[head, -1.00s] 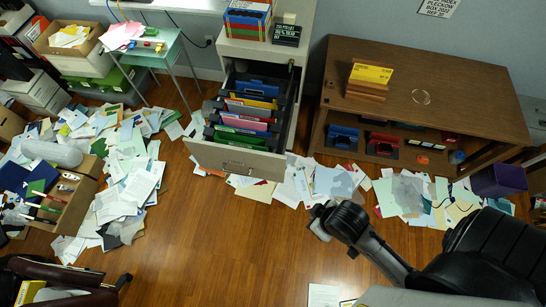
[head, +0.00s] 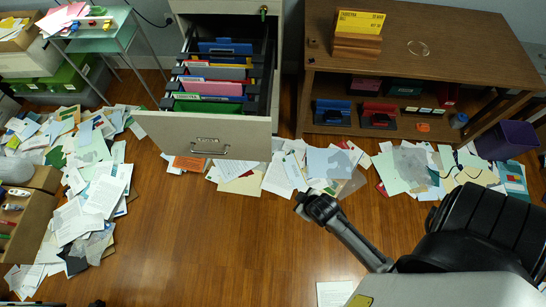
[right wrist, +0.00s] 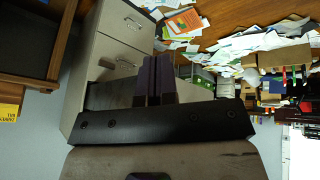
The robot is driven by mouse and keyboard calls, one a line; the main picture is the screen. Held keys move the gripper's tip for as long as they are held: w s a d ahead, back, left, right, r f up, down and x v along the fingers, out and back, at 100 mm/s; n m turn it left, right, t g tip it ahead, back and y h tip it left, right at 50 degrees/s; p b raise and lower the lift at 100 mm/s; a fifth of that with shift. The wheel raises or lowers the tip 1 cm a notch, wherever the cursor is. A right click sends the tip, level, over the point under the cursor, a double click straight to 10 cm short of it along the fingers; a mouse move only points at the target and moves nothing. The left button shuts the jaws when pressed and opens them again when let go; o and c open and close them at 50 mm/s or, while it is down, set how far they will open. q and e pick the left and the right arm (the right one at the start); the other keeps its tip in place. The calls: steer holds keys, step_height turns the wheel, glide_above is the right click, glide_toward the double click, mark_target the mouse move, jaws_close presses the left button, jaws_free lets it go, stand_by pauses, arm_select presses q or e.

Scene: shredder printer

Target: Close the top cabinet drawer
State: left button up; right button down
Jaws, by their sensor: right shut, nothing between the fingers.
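The cabinet's top drawer (head: 240,133) is pulled well out, its light front with a metal handle (head: 210,148) facing the room. Coloured hanging folders fill it. The cabinet body (head: 225,8) stands behind. My right gripper (head: 302,203) is in front of and to the right of the drawer in the head view, apart from it. In the right wrist view its two dark fingers (right wrist: 153,80) are together and empty. The cabinet's lower fronts (right wrist: 118,40) show there sideways, with two handles. My left gripper is not in view.
A brown wooden desk (head: 440,45) with shelves stands right of the cabinet. A small glass table (head: 105,38) stands left. Papers (head: 100,190) litter the floor. A purple bin (head: 506,140) is at right. The wooden floor (head: 210,240) before the drawer is mostly clear.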

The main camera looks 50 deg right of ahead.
mark_target(268, 145)
steer(key=w+d+r+n+t, duration=0.1)
steer(key=w+r+n+t, duration=0.1)
steer(key=w+n+t, duration=0.2)
steer(key=w+d+r+n+t, duration=0.2)
steer(key=w+n+t, duration=0.2)
steer(key=w+n, duration=0.2)
steer(key=w+d+r+n+t, duration=0.1)
steer(key=w+r+n+t, duration=0.1)
steer(key=w+n+t, duration=0.2)
steer(key=shift+w+d+n+t, duration=0.15)
steer(key=shift+w+n, duration=0.2)
steer(key=shift+w, duration=0.55)
steer(key=shift+w+n+t, duration=0.15)
steer(key=shift+w+n, duration=0.2)
steer(key=shift+w, duration=0.55)
steer(key=shift+w+d, duration=0.35)
steer(key=shift+d, duration=0.1)
